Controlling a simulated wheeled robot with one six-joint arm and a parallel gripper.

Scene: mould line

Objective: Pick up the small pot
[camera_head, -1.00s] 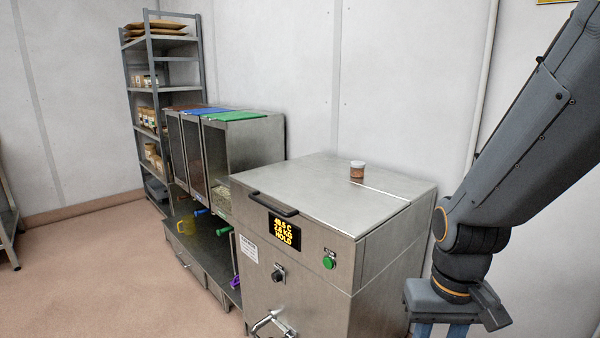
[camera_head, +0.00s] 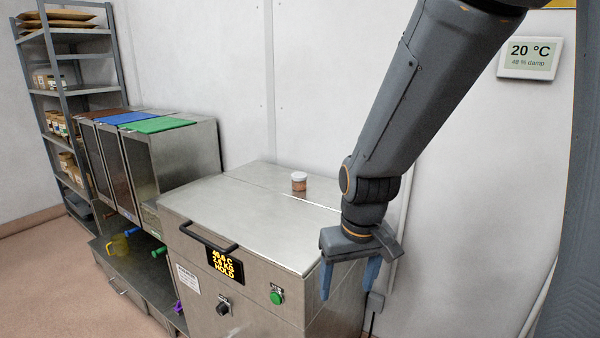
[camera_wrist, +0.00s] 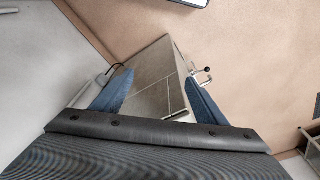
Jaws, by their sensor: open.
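The small pot (camera_head: 299,181) is a little jar with reddish-brown contents and a pale lid. It stands upright on the steel top of the machine (camera_head: 240,215), toward the back. My gripper (camera_head: 347,280) is to the right of the pot in the head view, pointing down beside the machine's right edge. Its blue fingers are apart with nothing between them. I cannot make out the pot in the wrist view.
The machine's lid has a black handle (camera_head: 207,237), with a lit display (camera_head: 226,266) and green button (camera_head: 277,296) on the front. Steel bins with coloured lids (camera_head: 157,125) stand to the left, then a shelf rack (camera_head: 75,90). A wall runs behind.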

